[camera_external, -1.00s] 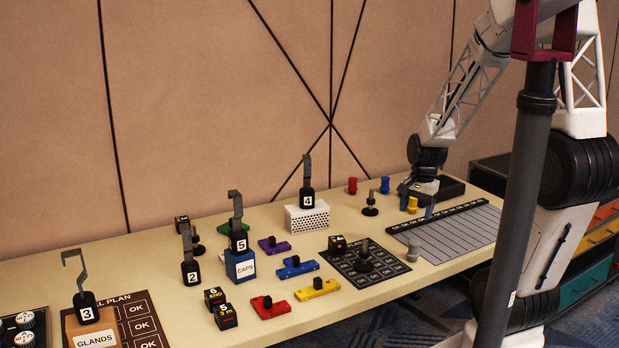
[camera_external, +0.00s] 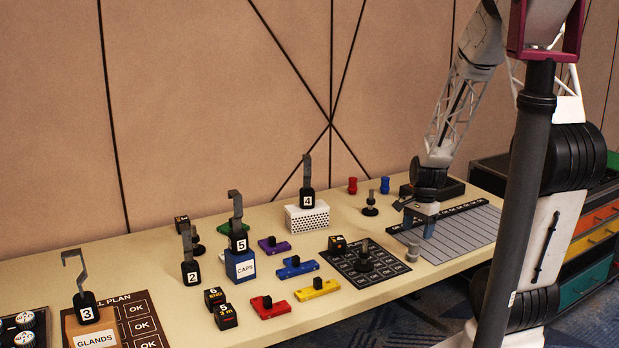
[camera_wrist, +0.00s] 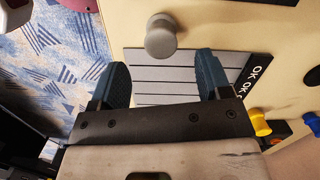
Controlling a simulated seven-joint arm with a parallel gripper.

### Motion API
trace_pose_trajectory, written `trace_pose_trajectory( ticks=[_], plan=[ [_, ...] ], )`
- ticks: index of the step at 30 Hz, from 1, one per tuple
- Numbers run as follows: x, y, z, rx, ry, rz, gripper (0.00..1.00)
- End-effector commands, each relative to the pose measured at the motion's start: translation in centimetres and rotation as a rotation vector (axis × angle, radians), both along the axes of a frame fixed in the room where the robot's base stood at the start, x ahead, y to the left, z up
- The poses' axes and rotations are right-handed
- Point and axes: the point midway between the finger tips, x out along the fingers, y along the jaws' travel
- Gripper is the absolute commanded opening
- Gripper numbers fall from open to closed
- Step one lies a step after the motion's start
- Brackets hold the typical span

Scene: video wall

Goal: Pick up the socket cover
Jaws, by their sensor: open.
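A small grey round knob-like piece (camera_external: 413,250), possibly the socket cover, stands upright on the table at the near left edge of the grey striped OK board (camera_external: 462,228). In the wrist view the grey piece (camera_wrist: 160,38) sits just beyond the fingertips, between their lines. My gripper (camera_external: 419,228) is over the left part of the board, behind the grey piece and apart from it. In the wrist view my gripper (camera_wrist: 162,65) has its two blue fingers spread, with nothing between them but the striped board below.
Red (camera_external: 352,185) and blue (camera_external: 385,185) pieces stand at the back. A yellow piece (camera_wrist: 260,122) shows right of my gripper in the wrist view. The table's front edge is close to the grey piece.

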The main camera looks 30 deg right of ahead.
Motion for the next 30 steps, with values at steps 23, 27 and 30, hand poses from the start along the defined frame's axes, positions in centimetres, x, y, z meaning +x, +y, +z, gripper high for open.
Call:
trace_pose_trajectory(
  ticks=[23, 27, 30],
  plan=[
    [-0.1, 0.4, -2.6, 0.000, 0.003, 0.002, 0.71],
    [-0.1, 0.7, -3.9, 0.000, 0.003, 0.001, 0.71],
    [0.0, 0.9, -5.0, 0.001, 0.002, 0.001, 0.71]
  ],
)
